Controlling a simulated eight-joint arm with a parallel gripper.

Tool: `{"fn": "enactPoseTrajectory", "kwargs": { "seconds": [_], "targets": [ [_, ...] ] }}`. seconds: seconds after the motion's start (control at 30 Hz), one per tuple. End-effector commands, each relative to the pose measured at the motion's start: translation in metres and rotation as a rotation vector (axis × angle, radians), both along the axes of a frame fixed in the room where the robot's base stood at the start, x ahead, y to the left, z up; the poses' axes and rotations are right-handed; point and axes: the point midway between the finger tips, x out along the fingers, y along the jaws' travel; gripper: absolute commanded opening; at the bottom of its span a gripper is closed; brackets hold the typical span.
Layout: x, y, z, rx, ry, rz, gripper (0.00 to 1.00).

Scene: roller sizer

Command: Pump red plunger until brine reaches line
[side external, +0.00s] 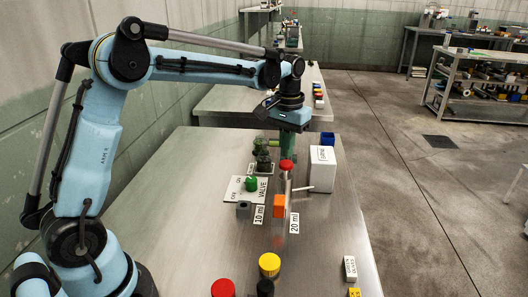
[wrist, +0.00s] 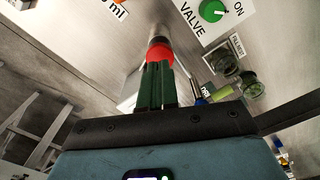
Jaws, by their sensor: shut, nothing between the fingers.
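The red plunger cap (side external: 287,165) stands upright on a pale shaft beside the white box. It also shows in the wrist view (wrist: 160,53), at the tips of my fingers. My gripper (side external: 286,153) is shut and empty, pointing down with its green fingers (wrist: 157,83) directly over the cap. Whether they touch it I cannot tell. The white box (side external: 322,168) has lettering on its front that looks like "BRINE". A small glass jar (wrist: 248,84) with green in it stands behind the plunger. Its line and brine level are too small to read.
The green valve knob (side external: 251,184) sits on a white ON/OFF plate to the left. Yellow and red caps are at the front.

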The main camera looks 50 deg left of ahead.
Motion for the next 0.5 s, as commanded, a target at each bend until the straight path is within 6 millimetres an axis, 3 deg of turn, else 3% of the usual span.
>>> {"fn": "enactPoseTrajectory", "kwargs": {
  "seconds": [0.5],
  "targets": [
    [0.0, 0.0, 0.043, 0.0, 0.0, 0.0, 0.0]
  ]
}}
